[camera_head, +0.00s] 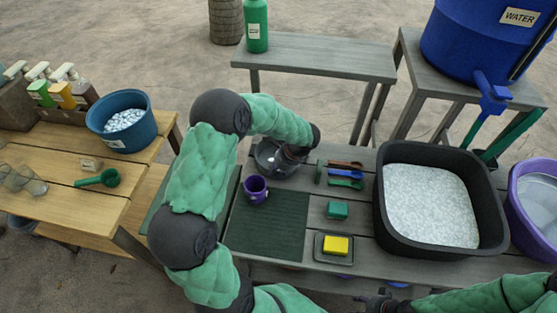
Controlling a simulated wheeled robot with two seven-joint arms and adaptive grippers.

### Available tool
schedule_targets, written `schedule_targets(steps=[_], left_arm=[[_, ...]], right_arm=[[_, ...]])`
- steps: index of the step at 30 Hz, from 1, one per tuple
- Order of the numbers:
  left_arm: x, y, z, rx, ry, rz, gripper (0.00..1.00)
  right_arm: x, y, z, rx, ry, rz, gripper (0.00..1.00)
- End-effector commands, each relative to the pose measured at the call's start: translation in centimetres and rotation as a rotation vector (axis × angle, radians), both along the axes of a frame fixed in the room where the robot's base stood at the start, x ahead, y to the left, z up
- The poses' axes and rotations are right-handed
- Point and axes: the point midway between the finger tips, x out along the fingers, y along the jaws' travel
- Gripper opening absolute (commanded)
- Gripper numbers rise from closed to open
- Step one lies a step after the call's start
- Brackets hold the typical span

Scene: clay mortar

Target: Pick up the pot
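A dark grey, round pot (268,165) sits at the back left of the grey slatted table, behind the purple cup (255,187). My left arm, in a green padded sleeve, arches over from the left, and its gripper (292,152) points down at the pot's right rim. Its fingers are small and dark against the pot, so I cannot tell whether they touch or grip it. My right gripper (376,300) is low at the bottom edge, in front of the table, partly cut off; its fingers do not show clearly.
A dark green mat (275,228) lies in front of the pot. Coloured scoops (345,173), a green block (337,210) and a yellow sponge (336,245) on a tray lie to the right. A black tub (490,235) of pale granules fills the table's right. A wooden table (75,205) stands left.

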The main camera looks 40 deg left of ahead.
Motion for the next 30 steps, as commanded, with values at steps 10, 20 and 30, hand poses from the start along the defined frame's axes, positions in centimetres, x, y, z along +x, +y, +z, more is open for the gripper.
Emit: schedule_targets(steps=[10, 20, 30], left_arm=[[-0.4, 1.2, -3.1, 0.000, -0.001, 0.000, 0.23], [-0.4, 1.2, -3.0, 0.000, -0.001, 0.000, 0.00], [-0.3, 1.2, -2.7, 0.000, -0.002, 0.000, 0.00]], right_arm=[[0.0, 0.0, -1.3, 0.000, 0.000, 0.000, 0.40], [0.0, 0.0, -1.3, 0.000, 0.000, 0.000, 0.40], [0.0, 0.0, -1.1, 0.000, 0.000, 0.000, 0.40]])
